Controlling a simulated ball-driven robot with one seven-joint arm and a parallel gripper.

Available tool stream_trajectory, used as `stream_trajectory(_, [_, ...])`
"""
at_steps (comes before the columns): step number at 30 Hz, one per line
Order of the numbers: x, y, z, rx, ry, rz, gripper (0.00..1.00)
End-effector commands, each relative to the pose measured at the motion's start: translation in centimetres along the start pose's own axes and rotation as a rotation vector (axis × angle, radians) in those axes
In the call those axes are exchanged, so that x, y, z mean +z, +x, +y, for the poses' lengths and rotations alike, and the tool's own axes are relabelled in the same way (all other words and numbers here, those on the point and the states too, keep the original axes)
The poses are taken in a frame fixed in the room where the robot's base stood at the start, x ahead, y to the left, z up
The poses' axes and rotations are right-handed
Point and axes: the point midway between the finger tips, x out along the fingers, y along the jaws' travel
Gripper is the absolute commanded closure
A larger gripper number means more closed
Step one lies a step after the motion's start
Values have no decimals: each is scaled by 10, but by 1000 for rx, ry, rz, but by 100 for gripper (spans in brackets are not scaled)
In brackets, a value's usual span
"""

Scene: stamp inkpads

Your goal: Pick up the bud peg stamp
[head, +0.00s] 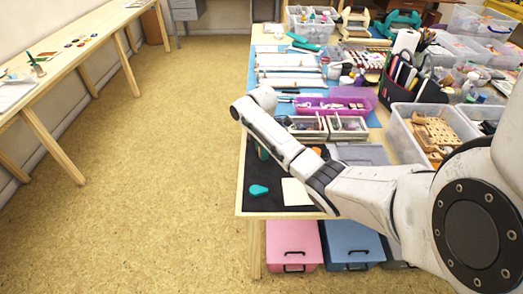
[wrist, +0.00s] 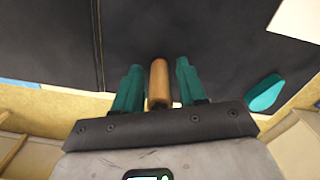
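A wooden peg (wrist: 159,82), a plain brown cylinder, lies or stands between the two teal fingers of my gripper (wrist: 158,65) in the wrist view. Narrow dark gaps show on both sides of it, so the fingers are apart and not visibly touching it. Its stamp face is not visible, so I cannot tell its design. In the head view my arm covers most of the gripper; a bit of teal finger (head: 262,153) shows over the black mat (head: 265,203).
A teal rounded object (head: 258,190) lies on the mat beside a cream paper sheet (head: 296,192); both show in the wrist view. A clear bin (head: 430,130) is at right.

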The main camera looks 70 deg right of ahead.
Motion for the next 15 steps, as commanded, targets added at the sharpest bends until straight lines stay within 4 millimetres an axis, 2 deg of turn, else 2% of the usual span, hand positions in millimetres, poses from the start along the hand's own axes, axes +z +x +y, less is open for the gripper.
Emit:
stream_trajectory(2, [0, 0, 0, 0, 0, 0, 67])
stream_trajectory(12, [0, 0, 0, 0, 0, 0, 100])
stream_trajectory(15, [0, 0, 0, 1, 0, 0, 100])
